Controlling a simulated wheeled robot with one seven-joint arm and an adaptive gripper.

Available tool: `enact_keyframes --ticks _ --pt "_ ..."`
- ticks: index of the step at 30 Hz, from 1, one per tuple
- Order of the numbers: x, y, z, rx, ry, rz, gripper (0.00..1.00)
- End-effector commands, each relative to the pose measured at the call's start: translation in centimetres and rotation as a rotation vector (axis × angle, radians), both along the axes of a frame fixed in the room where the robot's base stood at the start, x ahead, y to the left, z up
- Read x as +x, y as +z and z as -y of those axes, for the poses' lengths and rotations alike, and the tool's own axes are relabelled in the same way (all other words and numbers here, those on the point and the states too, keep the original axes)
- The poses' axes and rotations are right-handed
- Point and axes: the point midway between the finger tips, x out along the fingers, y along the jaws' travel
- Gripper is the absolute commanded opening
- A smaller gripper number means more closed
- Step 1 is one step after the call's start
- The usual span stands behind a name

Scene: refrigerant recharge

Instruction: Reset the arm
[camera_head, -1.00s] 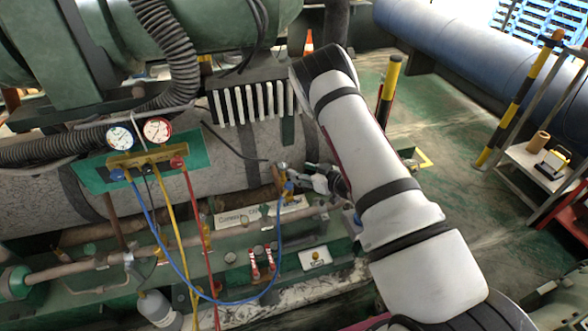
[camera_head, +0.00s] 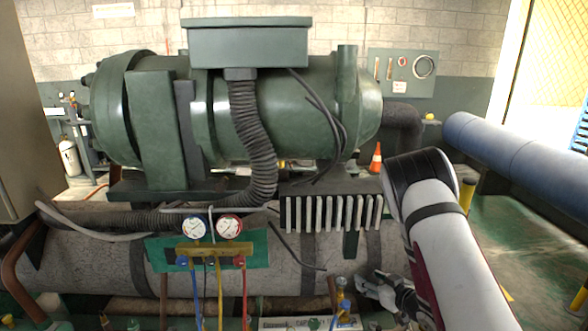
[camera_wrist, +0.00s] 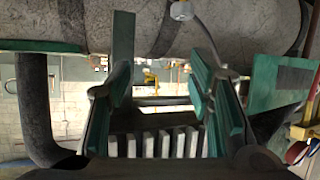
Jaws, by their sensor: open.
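My gripper (camera_head: 372,286) is at the lower right of the head view, at the end of my white arm. It is empty. In the wrist view its two green-padded fingers (camera_wrist: 160,82) stand apart with nothing between them. In the head view the gripper is just right of a brass valve fitting (camera_head: 341,284) with a blue hose end, apart from it as far as I can tell. The gauge manifold (camera_head: 210,250), with two round dials and blue, yellow and red hoses, hangs on the grey cylinder to the left.
The green compressor (camera_head: 205,110) and ribbed black conduit (camera_head: 255,150) fill the middle. A row of white fins (camera_head: 330,213) is left of my arm. A blue pipe (camera_head: 515,155) and orange cone (camera_head: 376,158) are at the right. Green floor (camera_head: 530,250) is open there.

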Motion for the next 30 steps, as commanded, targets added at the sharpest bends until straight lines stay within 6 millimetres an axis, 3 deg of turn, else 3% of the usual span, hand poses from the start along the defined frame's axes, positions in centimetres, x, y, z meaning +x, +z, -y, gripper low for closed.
enact_keyframes --ticks 1,6,14,23,30 --pt "1.0 2.3 0.3 -0.018 -0.029 0.008 0.48" --pt "2.3 8.4 1.7 -0.080 -0.144 -0.023 0.48" --pt "1.1 17.4 2.8 -0.124 -0.293 -0.098 0.48" --pt "-5.0 26.3 2.4 -0.119 -0.412 -0.223 0.48" --pt "-12.5 31.5 0.6 -0.096 -0.452 -0.339 0.48"
